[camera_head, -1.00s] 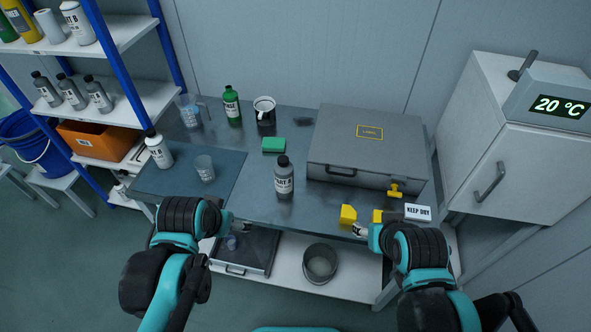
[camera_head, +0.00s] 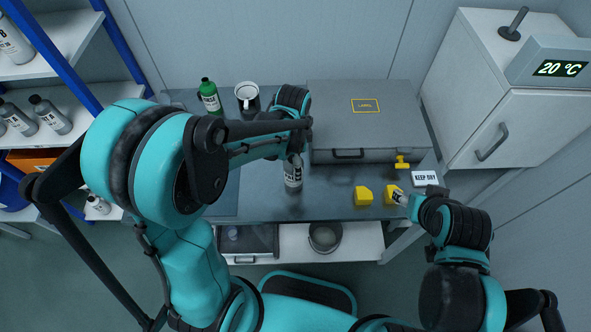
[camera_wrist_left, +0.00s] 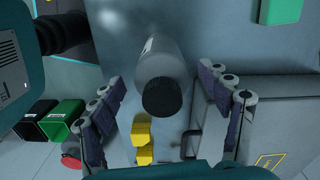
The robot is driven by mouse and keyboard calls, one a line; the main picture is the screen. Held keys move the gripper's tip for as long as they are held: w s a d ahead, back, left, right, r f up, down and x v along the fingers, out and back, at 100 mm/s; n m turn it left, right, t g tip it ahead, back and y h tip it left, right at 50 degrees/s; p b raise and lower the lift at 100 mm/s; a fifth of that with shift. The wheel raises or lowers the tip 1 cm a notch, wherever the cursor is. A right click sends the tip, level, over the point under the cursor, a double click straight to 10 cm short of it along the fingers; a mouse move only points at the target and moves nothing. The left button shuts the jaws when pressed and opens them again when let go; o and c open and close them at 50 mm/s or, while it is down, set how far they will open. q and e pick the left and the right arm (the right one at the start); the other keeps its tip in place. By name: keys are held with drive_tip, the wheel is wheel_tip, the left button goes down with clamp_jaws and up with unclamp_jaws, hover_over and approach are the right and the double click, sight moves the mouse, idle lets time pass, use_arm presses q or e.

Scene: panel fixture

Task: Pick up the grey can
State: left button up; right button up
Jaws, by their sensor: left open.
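The grey can (camera_head: 293,174), a bottle-like grey container with a white label, stands on the worktable left of the grey case. In the left wrist view the can (camera_wrist_left: 160,60) lies between my open left gripper's (camera_wrist_left: 163,85) two fingers, its black cap towards the camera. Gaps show on both sides of it. In the head view my left wrist is right above the can and hides its top and most of the gripper. My right gripper (camera_head: 402,198) is at the table's front right, by a yellow block (camera_head: 391,194); its jaws are too small to judge.
The grey case (camera_head: 365,125) stands close right of the can. Another yellow block (camera_head: 363,196) and a sign (camera_head: 425,178) are at the right front. My left arm hides the table's left part.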

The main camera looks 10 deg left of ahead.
use_arm(q)
drive_tip(key=f+b, duration=0.2)
drive_tip(key=f, duration=0.4)
drive_tip(key=shift+w, duration=0.2)
drive_tip(key=c, duration=1.5)
drive_tip(key=shift+r, duration=0.2)
